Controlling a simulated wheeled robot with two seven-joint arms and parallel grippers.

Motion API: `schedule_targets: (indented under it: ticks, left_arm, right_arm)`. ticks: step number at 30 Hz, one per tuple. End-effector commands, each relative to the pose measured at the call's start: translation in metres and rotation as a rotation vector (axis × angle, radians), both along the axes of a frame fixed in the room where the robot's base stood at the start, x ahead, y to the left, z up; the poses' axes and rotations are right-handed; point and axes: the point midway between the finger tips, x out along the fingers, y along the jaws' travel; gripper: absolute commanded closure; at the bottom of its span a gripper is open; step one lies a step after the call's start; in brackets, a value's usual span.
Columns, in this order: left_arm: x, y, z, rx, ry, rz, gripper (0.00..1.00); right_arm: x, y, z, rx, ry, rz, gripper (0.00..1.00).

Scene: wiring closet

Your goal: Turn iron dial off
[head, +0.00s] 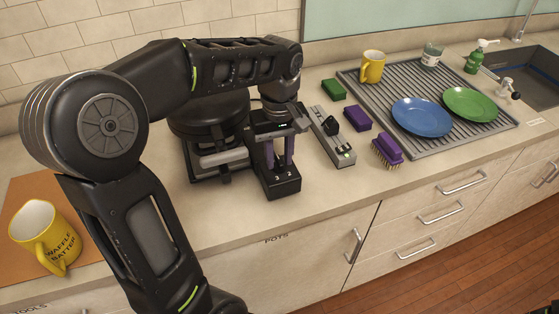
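The waffle iron (207,118) is a round black appliance on the counter, partly hidden behind my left arm. A grey handle bar (222,157) shows at its front. A small black box (284,187) with white numerals on its front stands to the right of the iron. My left gripper (280,163) points down over this box. Its purple-sided fingers are apart, close to the box top. Any dial there is hidden between or behind the fingers, and I cannot tell whether they touch it. My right gripper is not in view.
A grey panel (322,128) with a black knob and green light stands just right of the gripper. A yellow batter mug (35,232) stands at left.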

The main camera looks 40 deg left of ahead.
Motion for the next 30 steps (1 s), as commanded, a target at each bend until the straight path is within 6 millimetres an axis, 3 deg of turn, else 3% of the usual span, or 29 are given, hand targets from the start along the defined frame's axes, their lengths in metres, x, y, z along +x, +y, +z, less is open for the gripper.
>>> schedule_targets:
  ticks: [8, 17, 30]
  left_arm:
    - [0.000, 0.000, 0.000, 0.000, 0.000, -0.002, 0.49]
    - [0.000, 0.000, 0.003, -0.001, -0.001, -0.003, 0.49]
    - [0.000, 0.000, 0.055, 0.000, -0.001, -0.003, 0.49]
  right_arm:
    - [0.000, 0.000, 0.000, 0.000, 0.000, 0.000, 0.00]
    - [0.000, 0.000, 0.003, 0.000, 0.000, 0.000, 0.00]
    - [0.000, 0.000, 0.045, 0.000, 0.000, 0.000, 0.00]
